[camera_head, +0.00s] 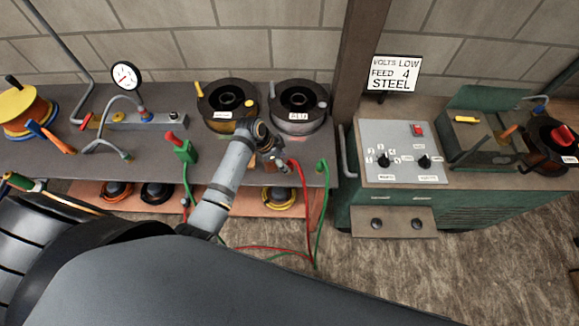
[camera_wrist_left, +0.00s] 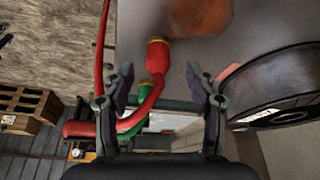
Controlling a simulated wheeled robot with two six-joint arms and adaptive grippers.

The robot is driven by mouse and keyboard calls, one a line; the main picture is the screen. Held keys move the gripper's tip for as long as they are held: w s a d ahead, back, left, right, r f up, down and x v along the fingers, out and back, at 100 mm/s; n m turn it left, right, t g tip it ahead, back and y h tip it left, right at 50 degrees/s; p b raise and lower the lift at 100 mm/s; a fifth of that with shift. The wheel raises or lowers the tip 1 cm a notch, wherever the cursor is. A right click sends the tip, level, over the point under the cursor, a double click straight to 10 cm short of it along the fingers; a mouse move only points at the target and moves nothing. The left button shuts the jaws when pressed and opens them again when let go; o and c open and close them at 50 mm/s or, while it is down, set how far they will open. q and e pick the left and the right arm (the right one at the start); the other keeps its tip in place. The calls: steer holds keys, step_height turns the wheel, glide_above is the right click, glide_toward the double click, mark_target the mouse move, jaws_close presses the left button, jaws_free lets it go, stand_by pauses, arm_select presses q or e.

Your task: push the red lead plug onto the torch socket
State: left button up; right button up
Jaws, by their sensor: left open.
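The red lead plug (camera_wrist_left: 157,55), with a gold-coloured end, lies on the grey bench top in the left wrist view. Its red cable bends back between my fingers. In the head view the red lead (camera_head: 298,172) shows at the bench's front right, just right of my left gripper (camera_head: 279,164). My left gripper (camera_wrist_left: 160,85) is open in the wrist view, its fingers apart on either side of the red lead; I see no grip on it. A green lead plug (camera_head: 322,165) stands to the right. I cannot tell which part is the torch socket. My right gripper is out of view.
Two wire spools (camera_head: 299,125) stand behind my gripper; the dark spool (camera_wrist_left: 272,87) is close on the right in the wrist view. A green block with a red handle (camera_head: 184,150) stands left of my forearm. The green welder (camera_head: 470,196) is right, past a post.

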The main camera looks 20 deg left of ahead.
mark_target(287, 164)
arm_select(q)
steer(key=shift+d+f, duration=0.1)
steer(key=shift+f, duration=0.05)
steer(key=p+x, duration=0.1)
steer(key=x, duration=0.4)
steer(key=shift+d, duration=0.2)
steer(key=shift+c, duration=0.4)
steer(key=c, duration=1)
